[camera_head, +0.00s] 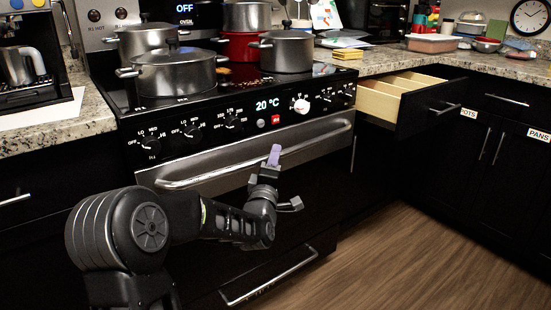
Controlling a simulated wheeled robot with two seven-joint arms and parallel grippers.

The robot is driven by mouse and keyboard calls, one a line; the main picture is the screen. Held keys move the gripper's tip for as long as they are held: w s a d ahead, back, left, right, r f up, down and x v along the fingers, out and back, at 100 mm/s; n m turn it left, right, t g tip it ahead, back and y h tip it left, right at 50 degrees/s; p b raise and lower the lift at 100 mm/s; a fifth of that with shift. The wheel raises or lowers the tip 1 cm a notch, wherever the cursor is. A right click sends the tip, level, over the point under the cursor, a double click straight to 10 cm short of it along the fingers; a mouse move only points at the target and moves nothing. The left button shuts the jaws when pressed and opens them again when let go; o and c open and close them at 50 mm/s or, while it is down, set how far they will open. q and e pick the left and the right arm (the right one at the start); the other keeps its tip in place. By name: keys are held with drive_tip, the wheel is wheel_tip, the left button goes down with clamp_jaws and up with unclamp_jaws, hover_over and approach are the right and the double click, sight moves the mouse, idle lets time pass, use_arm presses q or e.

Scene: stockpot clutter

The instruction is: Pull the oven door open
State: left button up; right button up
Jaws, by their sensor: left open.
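The oven door (318,185) is dark with a steel band along its top. It looks shut. Its long silver handle (215,174) runs across the band below the control panel. My left arm comes in from the lower left. My left gripper (284,178) is open in front of the right half of the handle. One finger with a purple-grey tip points up and overlaps the handle in the picture; the other finger sticks out to the right, lower down. I cannot tell whether the upper finger touches the handle. My right gripper is not in view.
Several pots, including a large grey pot (174,75), stand on the cooktop above the door. An open drawer (405,100) juts out to the right of the oven. A lower drawer handle (268,277) is below the door. The wooden floor (400,250) at right is clear.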

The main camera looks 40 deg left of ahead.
use_arm(q)
drive_tip(key=shift+x, duration=1.05)
drive_tip(key=shift+c, duration=0.2)
clamp_jaws()
idle(0.4)
